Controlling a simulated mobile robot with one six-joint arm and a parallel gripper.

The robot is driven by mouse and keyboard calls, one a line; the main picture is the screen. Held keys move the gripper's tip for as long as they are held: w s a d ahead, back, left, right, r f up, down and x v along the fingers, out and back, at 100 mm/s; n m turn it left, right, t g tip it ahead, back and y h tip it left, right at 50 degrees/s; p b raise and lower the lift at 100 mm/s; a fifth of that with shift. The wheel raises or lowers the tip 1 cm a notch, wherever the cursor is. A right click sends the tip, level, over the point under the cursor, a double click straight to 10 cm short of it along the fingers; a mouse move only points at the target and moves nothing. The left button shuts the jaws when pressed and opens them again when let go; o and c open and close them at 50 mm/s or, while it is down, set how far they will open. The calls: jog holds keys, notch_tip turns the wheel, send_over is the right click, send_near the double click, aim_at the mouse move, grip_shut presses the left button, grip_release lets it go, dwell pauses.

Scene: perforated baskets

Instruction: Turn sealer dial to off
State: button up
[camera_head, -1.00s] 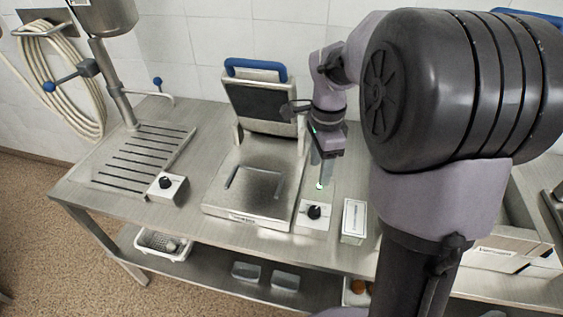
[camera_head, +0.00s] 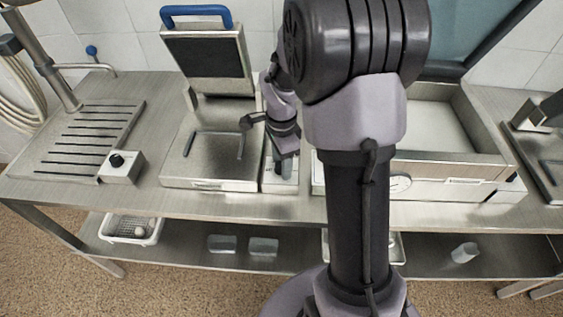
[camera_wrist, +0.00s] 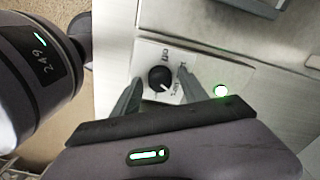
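The sealer (camera_head: 185,180) stands on the steel table in the head view, its lid with a blue handle raised. A small pale control box (camera_head: 270,188) is at its right side, mostly hidden by my gripper (camera_head: 283,172). In the wrist view the black dial (camera_wrist: 160,78) sits on this box, its white mark pointing to the lower right. Printed labels surround it; one at the top looks like OFF. My gripper (camera_wrist: 160,86) is open, one finger on each side of the dial, with small gaps visible. Contact cannot be told. A green light (camera_wrist: 221,91) glows beside the right finger.
Another box with a black dial (camera_head: 117,160) is by the slotted plate (camera_head: 90,140) at left. A large basin unit (camera_head: 440,165) stands on the right. The lower shelf (camera_head: 190,250) holds a white basket (camera_head: 130,230) and clear containers.

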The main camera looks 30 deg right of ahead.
grip_shut()
jog(key=shift+n, duration=0.3)
jog(key=n+p, duration=0.1)
jog(key=n, duration=0.3)
jog(key=shift+r+p, duration=0.1)
jog(key=shift+p, duration=0.3)
jog(key=n+p, duration=0.2)
jog(key=n, duration=0.3)
jog(key=shift+n, duration=0.4)
jog(key=n+p, duration=0.1)
jog(key=n, duration=0.2)
jog(key=shift+n, duration=0.3)
jog(key=n+p, duration=0.1)
jog(key=n, duration=0.2)
jog(key=shift+n, duration=0.4)
jog(key=n+p, duration=0.2)
jog(key=n, duration=0.3)
jog(key=shift+n, duration=0.4)
jog(key=shift+n+p, duration=0.3)
jog(key=shift+p, duration=0.05)
